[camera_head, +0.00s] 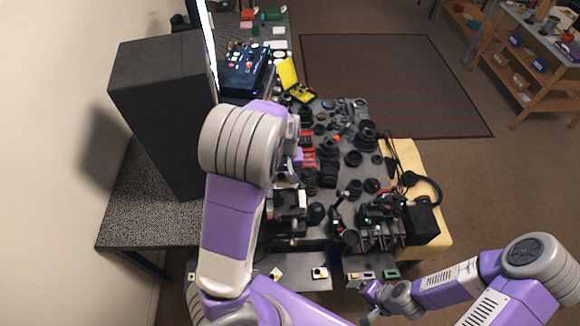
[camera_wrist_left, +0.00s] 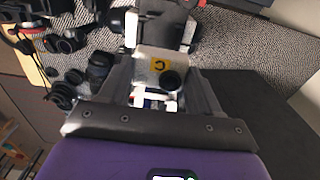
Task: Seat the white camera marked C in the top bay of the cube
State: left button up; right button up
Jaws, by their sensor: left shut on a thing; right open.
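The white camera marked C (camera_wrist_left: 150,63) shows in the left wrist view, with a yellow label and a round black lens. My left gripper (camera_wrist_left: 162,76) is shut on it, with a grey finger at each side. Just beyond the camera is a black-and-white structure (camera_wrist_left: 165,22), which may be the cube; I cannot make out its top bay or tell whether the camera touches it. A similar black-and-white structure (camera_head: 290,203) shows beside my left forearm in the head view. That arm hides much of the area there. My right gripper (camera_head: 372,298) is open at the lower right, away from the camera.
White camera-like pieces (camera_head: 320,272) lie on the grey front ledge. Black lenses and parts crowd the table behind. A large dark box (camera_head: 160,100) stands at the left, and headphones (camera_head: 425,187) lie at the right. The speckled left tabletop (camera_head: 140,215) has free room.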

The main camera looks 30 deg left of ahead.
pick_arm(q)
jog(key=shift+s+f, duration=0.15)
jog(key=shift+f, duration=0.2)
jog(key=f+b, duration=0.2)
jog(key=shift+w+f+b, duration=0.2)
jog(key=shift+w+b, duration=0.1)
jog(key=shift+w, duration=0.05)
jog(key=shift+s+f+b, duration=0.15)
jog(key=shift+f+b, duration=0.55)
jog(key=shift+b, duration=0.05)
notch_tip(320, 180, down, 2)
jog(key=shift+f+b, duration=0.15)
jog(key=shift+b, duration=0.95)
jog(key=shift+f+b, duration=0.3)
jog(key=shift+f, duration=0.25)
jog(key=shift+p, duration=0.4)
jog(key=shift+f+b, duration=1)
jog(key=shift+f, duration=0.45)
jog(key=o, duration=1.2)
jog(key=shift+c, duration=0.2)
